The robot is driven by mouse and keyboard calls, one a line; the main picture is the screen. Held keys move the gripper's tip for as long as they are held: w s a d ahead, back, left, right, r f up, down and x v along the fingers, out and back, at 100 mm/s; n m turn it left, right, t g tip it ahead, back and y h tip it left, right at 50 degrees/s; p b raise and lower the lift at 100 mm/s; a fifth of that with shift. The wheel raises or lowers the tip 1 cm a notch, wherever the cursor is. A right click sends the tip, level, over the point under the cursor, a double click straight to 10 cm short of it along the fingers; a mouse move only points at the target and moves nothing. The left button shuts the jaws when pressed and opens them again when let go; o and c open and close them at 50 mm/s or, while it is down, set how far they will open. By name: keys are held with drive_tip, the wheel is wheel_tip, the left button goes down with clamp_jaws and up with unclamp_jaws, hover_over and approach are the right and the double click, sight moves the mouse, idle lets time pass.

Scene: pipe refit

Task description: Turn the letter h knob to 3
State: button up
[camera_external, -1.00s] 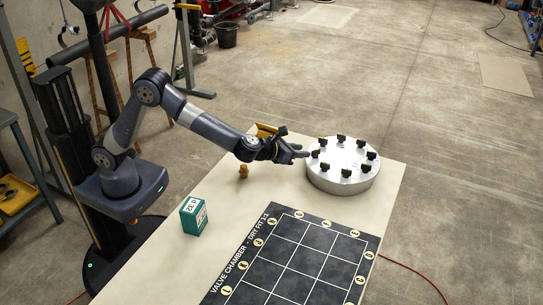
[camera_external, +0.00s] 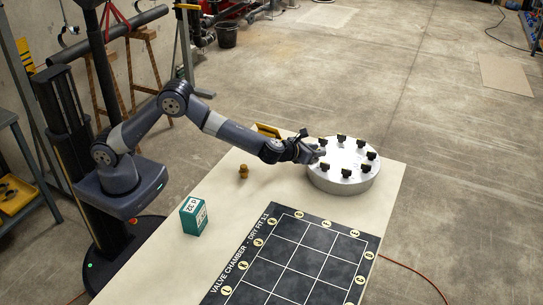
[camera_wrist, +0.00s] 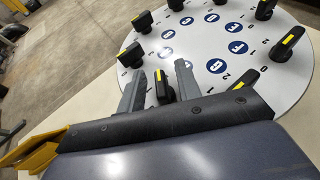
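A round silver-white disc (camera_external: 343,181) on the table carries several black knobs around its top. In the wrist view the disc (camera_wrist: 210,45) shows blue letter circles, numbers and yellow-marked knobs. I cannot surely read which knob is letter h. My gripper (camera_external: 314,153) is at the disc's left edge. In the wrist view its two grey fingers (camera_wrist: 160,72) are apart, with a black knob with a yellow mark (camera_wrist: 163,88) between them. This knob's letter is hidden by the fingers. I cannot tell whether the fingers touch it.
A knob (camera_wrist: 131,56) stands close to the left finger, and another (camera_wrist: 244,79) lies to the right. A teal box (camera_external: 194,217), a small brass part (camera_external: 243,171) and a dark grid mat (camera_external: 300,250) are on the table (camera_external: 150,255).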

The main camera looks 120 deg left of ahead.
drive_tip(key=shift+a, duration=0.1)
drive_tip(key=shift+c, duration=0.4)
clamp_jaws()
drive_tip(key=shift+f+b, duration=0.15)
drive_tip(key=shift+b, duration=0.45)
drive_tip(key=shift+a+f+m+t+h+b, duration=0.1)
drive_tip(key=shift+m+t+h+b, duration=0.3)
drive_tip(key=shift+m+t+b, duration=0.5)
drive_tip(key=m+t+h+b, duration=0.2)
drive_tip(key=m+b, duration=0.1)
drive_tip(key=shift+h, duration=0.4)
drive_tip(key=m+h, duration=0.1)
drive_tip(key=m+t+h, duration=0.1)
drive_tip(key=m+t+h+b, duration=0.1)
drive_tip(key=shift+r+h, duration=0.25)
drive_tip(key=shift+h, duration=0.05)
drive_tip(key=shift+m+t+h+p, duration=0.35)
drive_tip(key=shift+m+t+h, duration=0.05)
drive_tip(key=shift+m+h, duration=0.9)
